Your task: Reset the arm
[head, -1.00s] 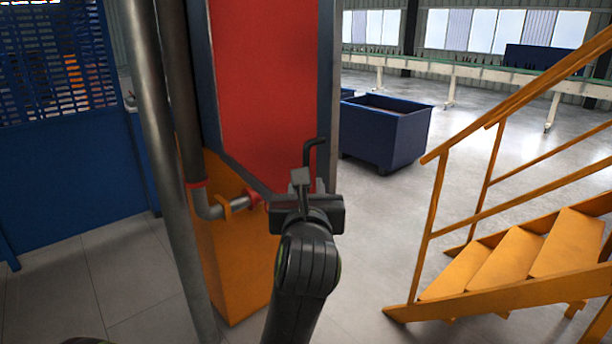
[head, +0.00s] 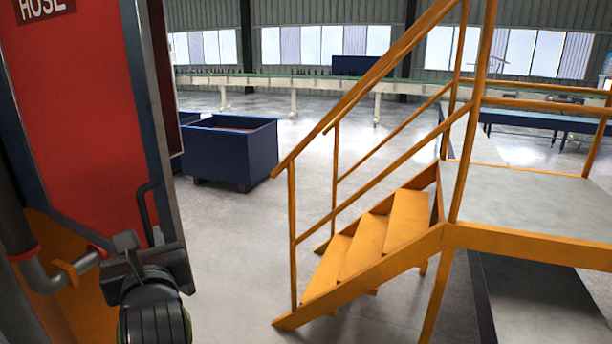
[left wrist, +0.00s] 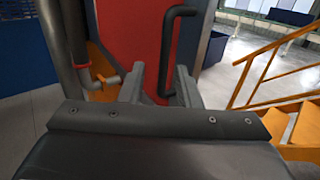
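My left gripper (head: 128,243) is at the lower left of the head view, in front of the red hose cabinet (head: 85,110). In the left wrist view its two fingers (left wrist: 160,80) stand apart with nothing between them. The cabinet's dark bent handle (left wrist: 172,45) shows just beyond the fingers. I cannot tell how far the fingers are from the cabinet. My right gripper is in neither view.
Yellow stairs (head: 375,240) with railings rise to a platform (head: 540,205) on the right. A blue bin (head: 230,155) stands beyond the cabinet. A long conveyor (head: 300,84) runs along the back. Grey floor (head: 235,260) is clear between cabinet and stairs.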

